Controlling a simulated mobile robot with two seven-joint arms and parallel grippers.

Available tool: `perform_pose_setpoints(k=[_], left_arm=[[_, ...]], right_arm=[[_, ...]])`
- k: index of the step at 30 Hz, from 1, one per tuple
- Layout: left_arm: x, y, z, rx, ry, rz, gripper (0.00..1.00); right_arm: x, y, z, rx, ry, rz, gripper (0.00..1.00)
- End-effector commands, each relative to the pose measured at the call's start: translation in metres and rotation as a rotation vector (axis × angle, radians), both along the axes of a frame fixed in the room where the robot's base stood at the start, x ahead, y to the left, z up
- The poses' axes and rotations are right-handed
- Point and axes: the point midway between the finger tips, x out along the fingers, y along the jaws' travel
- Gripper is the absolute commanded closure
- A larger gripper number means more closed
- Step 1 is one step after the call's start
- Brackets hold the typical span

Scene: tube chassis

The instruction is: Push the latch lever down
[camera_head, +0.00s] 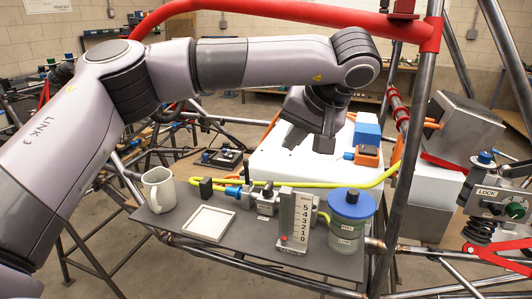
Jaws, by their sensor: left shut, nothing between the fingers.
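A grey metal unit (495,208) marked LOCK is at the right edge of the head view. It has a blue knob on top, a small green button on its face and a dark coil spring (481,230) below. I cannot tell which part of it, if any, is the latch lever. My left gripper (309,139) is shut and empty. It points down over the white box in the middle, well to the left of the LOCK unit and apart from it. My right gripper is not in view.
A grey shelf (165,222) holds a white mug (158,189), a white square tray (206,222), a numbered gauge (297,220) and a blue-lidded jar (349,222). The white box (270,160) lies behind. Upright chassis tubes (409,150) stand between my gripper and the LOCK unit.

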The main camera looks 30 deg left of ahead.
Motion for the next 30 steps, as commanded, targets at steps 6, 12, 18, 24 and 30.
perform_pose_setpoints(k=[6,12,18,24,30], left_arm=[[0.007,0.018,-0.025,0.000,0.005,0.003,1.00],[0.018,0.041,-0.061,0.002,0.005,0.004,1.00],[0.021,0.067,-0.077,-0.002,0.000,0.003,1.00],[0.016,0.086,-0.079,0.000,0.001,0.001,1.00],[0.015,0.092,-0.080,0.000,0.000,0.000,1.00]], right_arm=[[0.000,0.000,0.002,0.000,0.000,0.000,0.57],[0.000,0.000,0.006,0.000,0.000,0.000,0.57],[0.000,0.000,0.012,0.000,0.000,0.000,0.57],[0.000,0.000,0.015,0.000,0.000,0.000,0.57],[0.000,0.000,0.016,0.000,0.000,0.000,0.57]])
